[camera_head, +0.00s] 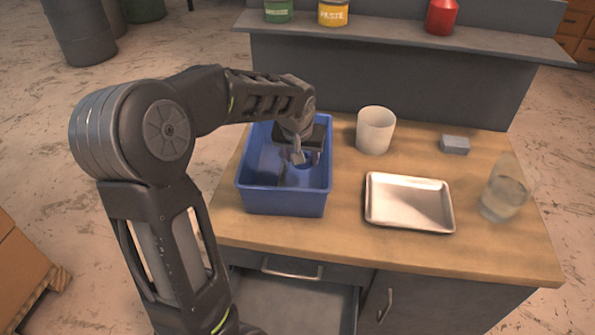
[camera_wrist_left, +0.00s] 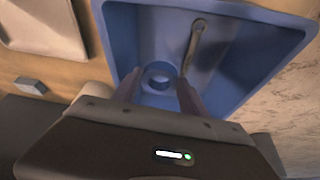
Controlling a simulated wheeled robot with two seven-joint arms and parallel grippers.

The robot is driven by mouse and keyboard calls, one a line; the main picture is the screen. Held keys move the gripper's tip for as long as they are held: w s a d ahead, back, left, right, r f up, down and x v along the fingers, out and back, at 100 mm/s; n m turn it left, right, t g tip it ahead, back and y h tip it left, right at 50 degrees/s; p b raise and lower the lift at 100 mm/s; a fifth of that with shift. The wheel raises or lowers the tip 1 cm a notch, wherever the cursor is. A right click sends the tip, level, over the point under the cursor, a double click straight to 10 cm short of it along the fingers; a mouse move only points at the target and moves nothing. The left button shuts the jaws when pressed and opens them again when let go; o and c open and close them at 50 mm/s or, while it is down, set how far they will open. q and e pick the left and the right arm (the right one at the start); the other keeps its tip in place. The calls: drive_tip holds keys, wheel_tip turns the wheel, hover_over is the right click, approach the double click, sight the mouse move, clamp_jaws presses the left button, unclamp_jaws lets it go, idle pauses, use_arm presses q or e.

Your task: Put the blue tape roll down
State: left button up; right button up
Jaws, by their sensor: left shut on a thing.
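My left gripper (camera_head: 300,156) reaches down inside the blue bin (camera_head: 284,200) on the workbench. In the left wrist view, the fingers (camera_wrist_left: 158,86) are shut on the blue tape roll (camera_wrist_left: 157,71), a small blue ring between their tips. The same bin (camera_wrist_left: 275,40) fills the background there. In the head view the roll is mostly hidden by the gripper. Whether the roll touches the bin floor I cannot tell. My right gripper is in neither view.
A grey rod-like tool (camera_wrist_left: 192,46) lies in the bin beside the roll. On the wooden bench (camera_head: 400,255) stand a white cup (camera_head: 375,131), a metal tray (camera_head: 408,203), a grey block (camera_head: 455,145) and a clear glass (camera_head: 504,190). A shelf with cans (camera_head: 333,12) runs behind. A drawer (camera_head: 290,300) is open below.

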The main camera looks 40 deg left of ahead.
use_arm(q)
drive_tip(key=shift+s, duration=0.1)
drive_tip(key=p, duration=0.1)
approach(301, 184)
drive_tip(key=shift+w+d+f, duration=0.1)
drive_tip(key=shift+w+f, duration=0.15)
drive_tip(key=shift+f, duration=0.2)
drive_tip(key=shift+w+f, duration=0.25)
drive_tip(key=shift+f, duration=0.2)
wheel_tip(301, 184, down, 3)
drive_tip(key=shift+r, duration=0.1)
drive_tip(key=shift+f, duration=0.5)
